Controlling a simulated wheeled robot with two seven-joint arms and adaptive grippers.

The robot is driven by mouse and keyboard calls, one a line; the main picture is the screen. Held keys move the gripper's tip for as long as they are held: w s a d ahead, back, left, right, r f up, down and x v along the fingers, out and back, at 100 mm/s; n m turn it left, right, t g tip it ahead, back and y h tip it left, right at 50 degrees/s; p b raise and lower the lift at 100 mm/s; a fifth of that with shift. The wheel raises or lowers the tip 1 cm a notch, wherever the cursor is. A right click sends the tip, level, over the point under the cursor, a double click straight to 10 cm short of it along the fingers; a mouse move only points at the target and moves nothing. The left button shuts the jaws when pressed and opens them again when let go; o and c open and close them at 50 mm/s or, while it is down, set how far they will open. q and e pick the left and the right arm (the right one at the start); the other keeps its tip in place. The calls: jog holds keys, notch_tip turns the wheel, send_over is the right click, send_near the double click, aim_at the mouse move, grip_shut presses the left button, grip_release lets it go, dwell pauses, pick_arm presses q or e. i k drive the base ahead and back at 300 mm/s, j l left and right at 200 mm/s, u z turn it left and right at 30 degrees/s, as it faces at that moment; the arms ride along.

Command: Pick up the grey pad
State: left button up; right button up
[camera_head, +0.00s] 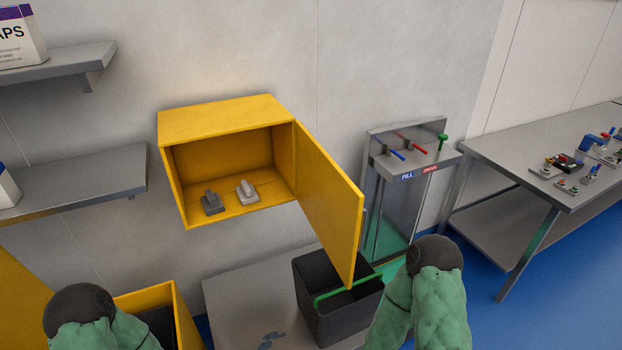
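A yellow wall cabinet (222,120) stands open, its door (330,205) swung out to the right. Two pads with raised handles lie on its floor. The left one is a dark grey pad (212,204); the right one is a lighter, whitish-grey pad (247,192). They lie side by side and apart, with nothing touching them. Only parts of my two green-sleeved arms show at the bottom left and bottom right, below the cabinet. I see no fingers of either gripper.
A dark tub (340,318) with a green handle stands on a grey surface (250,300) below the door. A steel fill station (400,180) with coloured levers is to the right. A steel table (510,165) holds small parts. Shelves (70,185) are at left.

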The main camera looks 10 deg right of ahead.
aim_at(212, 203)
jog(key=i+l+u, duration=0.25)
jog(key=l+u, duration=0.25)
jog(key=l, duration=0.65)
jog(key=l+u, duration=0.45)
jog(key=l, duration=0.7)
